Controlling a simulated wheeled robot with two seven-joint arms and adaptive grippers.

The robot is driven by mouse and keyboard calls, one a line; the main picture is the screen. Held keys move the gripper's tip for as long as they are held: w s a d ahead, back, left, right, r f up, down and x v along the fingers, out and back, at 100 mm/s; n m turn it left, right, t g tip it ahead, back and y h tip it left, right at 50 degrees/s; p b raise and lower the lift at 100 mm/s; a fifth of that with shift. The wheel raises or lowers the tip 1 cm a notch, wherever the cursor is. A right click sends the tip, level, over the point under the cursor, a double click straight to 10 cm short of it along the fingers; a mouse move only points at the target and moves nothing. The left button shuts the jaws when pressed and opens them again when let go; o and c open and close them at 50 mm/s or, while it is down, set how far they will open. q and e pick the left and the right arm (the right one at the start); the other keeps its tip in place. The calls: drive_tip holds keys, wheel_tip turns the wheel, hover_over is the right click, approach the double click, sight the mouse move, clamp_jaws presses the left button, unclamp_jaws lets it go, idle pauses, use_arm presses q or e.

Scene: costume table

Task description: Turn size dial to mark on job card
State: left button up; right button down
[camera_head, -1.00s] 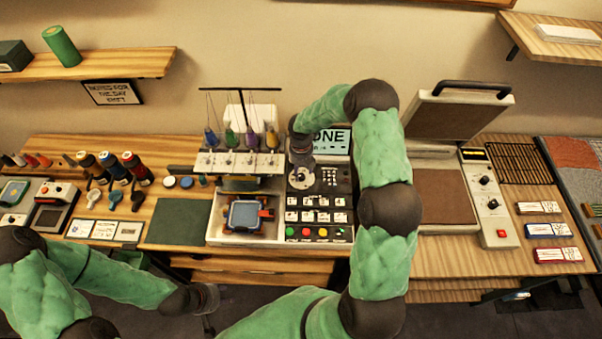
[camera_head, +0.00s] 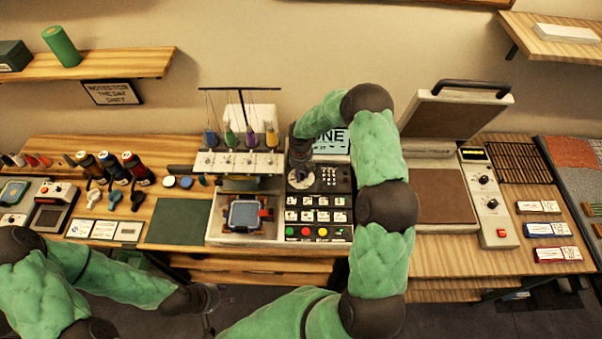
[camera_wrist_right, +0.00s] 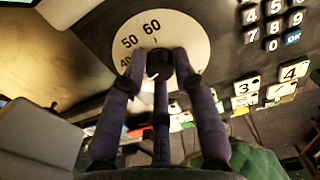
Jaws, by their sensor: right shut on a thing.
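The size dial is a white disc (camera_wrist_right: 183,28) with black numbers 40, 50 and 60 and a dark knob at its centre (camera_wrist_right: 159,64). It sits on the dark control panel of the embroidery machine (camera_head: 340,187). My right gripper (camera_wrist_right: 160,66) is shut on the knob, its fingers on either side. In the head view the right gripper (camera_head: 301,162) covers part of the dial. My left gripper (camera_head: 208,299) hangs low in front of the table, away from the machine; its jaws are too dark to read. I cannot tell which card is the job card.
A keypad (camera_wrist_right: 273,22) and numbered buttons lie beside the dial. A display (camera_head: 331,141) stands behind it, partly covered by my arm. Thread cones stand above the machine's left part. A heat press (camera_head: 443,196) stands open to the right.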

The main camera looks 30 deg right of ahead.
drive_tip(key=m+b, duration=0.1)
drive_tip(key=m, duration=0.2)
drive_tip(key=shift+m+b, duration=0.4)
drive_tip(key=m+b, duration=0.2)
drive_tip(key=m, duration=0.2)
drive_tip(key=shift+f+m, duration=0.1)
drive_tip(key=shift+m, duration=0.2)
drive_tip(key=m+b, duration=0.1)
drive_tip(key=m, duration=0.3)
drive_tip(key=shift+b, duration=0.35)
drive_tip(key=shift+m+b, duration=0.55)
drive_tip(key=shift+m, duration=1.05)
drive_tip(key=c, duration=1)
unclamp_jaws()
drive_tip(key=shift+o, duration=0.2)
